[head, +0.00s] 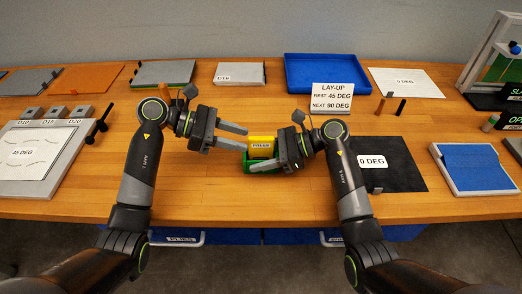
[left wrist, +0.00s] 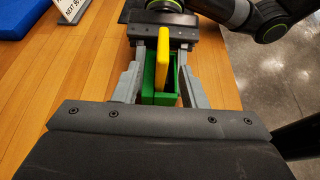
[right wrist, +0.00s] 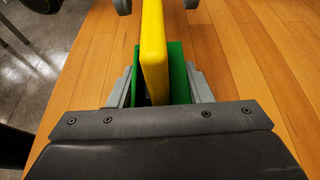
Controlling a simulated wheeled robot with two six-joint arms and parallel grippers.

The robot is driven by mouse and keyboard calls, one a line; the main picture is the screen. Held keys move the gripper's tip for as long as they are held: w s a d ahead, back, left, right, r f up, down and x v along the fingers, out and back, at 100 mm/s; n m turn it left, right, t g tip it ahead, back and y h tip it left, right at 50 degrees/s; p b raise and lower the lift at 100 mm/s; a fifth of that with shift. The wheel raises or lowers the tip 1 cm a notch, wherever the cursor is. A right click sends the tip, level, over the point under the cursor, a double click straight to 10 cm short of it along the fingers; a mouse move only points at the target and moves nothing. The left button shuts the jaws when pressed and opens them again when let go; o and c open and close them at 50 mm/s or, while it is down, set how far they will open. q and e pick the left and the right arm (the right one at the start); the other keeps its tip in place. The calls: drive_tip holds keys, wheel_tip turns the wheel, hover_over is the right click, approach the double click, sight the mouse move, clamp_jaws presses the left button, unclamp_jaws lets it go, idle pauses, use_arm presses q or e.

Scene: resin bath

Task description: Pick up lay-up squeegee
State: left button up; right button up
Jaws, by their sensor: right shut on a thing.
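The yellow lay-up squeegee (head: 261,139) stands upright in a small green holder (head: 247,166) on the bench. The squeegee (right wrist: 153,45) rises between those fingers. My left gripper (head: 246,137) is open and empty, left of the squeegee, pointing at it. In the left wrist view the squeegee (left wrist: 163,50) and holder (left wrist: 155,85) lie between its open fingers. The squeegee's lower part is hidden.
A "LAY-UP" sign (head: 332,99) stands behind, before a blue tray (head: 320,84). A black sheet labelled 0 DEG (head: 408,172) lies right; a white board labelled 45 DEG (head: 30,173) lies left. Bare wood (head: 205,195) is free in front of my left gripper.

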sight(261, 145)
use_arm(q)
drive_tip(key=x, duration=0.6)
drive_tip(key=shift+s+d, duration=0.15)
drive_tip(key=shift+d, duration=0.1)
clamp_jaws()
